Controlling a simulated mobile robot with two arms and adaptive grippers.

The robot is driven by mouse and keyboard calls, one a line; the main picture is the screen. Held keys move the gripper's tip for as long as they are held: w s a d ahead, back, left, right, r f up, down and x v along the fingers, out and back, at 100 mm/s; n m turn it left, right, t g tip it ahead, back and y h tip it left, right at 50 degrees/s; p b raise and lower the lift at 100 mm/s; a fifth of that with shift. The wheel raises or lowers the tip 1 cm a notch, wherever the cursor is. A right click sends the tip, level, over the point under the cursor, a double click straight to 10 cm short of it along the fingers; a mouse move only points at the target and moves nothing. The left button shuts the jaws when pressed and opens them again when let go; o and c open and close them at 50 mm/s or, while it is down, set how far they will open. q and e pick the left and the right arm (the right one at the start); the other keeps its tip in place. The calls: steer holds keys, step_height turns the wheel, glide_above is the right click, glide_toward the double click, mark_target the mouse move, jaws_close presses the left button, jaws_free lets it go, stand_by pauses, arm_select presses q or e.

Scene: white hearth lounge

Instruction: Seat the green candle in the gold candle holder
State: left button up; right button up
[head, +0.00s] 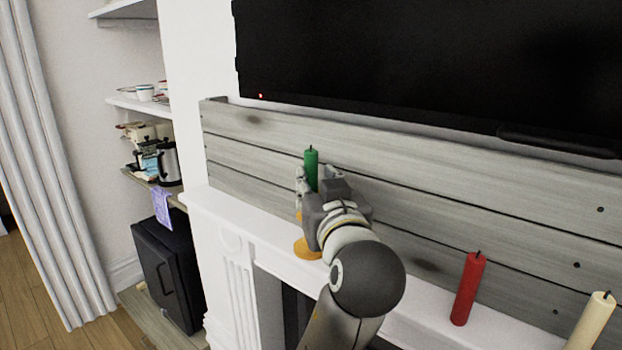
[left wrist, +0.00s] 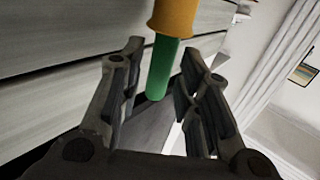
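The green candle (head: 311,168) stands upright above the mantel in the head view, its wick at the top. The gold candle holder (head: 307,249) is on the mantel directly below it, partly hidden by my left gripper. In the left wrist view, which is upside down, the green candle (left wrist: 161,72) meets the cup of the gold holder (left wrist: 173,17) and appears to sit in it. My left gripper (left wrist: 160,62) has its fingers spread on both sides of the candle, with a gap visible. It also shows in the head view (head: 312,185). My right gripper is not in view.
A red candle (head: 468,289) and a cream candle (head: 591,322) stand farther right along the white mantel (head: 255,219). Grey wood panelling (head: 430,185) rises close behind, with a dark television (head: 430,65) above. Shelves with kitchenware are at left.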

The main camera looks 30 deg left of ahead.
mark_target(312, 175)
arm_select(q)
steer(key=x, duration=0.1)
steer(key=p+x, duration=0.1)
steer(key=x, duration=0.1)
steer(key=shift+a+r, duration=0.3)
steer(key=shift+r, duration=0.05)
steer(key=shift+w+a+f, duration=0.15)
steer(key=shift+w+a, duration=0.1)
steer(key=shift+w, duration=0.05)
steer(key=shift+d, duration=0.1)
steer(key=shift+c, duration=0.3)
jaws_close()
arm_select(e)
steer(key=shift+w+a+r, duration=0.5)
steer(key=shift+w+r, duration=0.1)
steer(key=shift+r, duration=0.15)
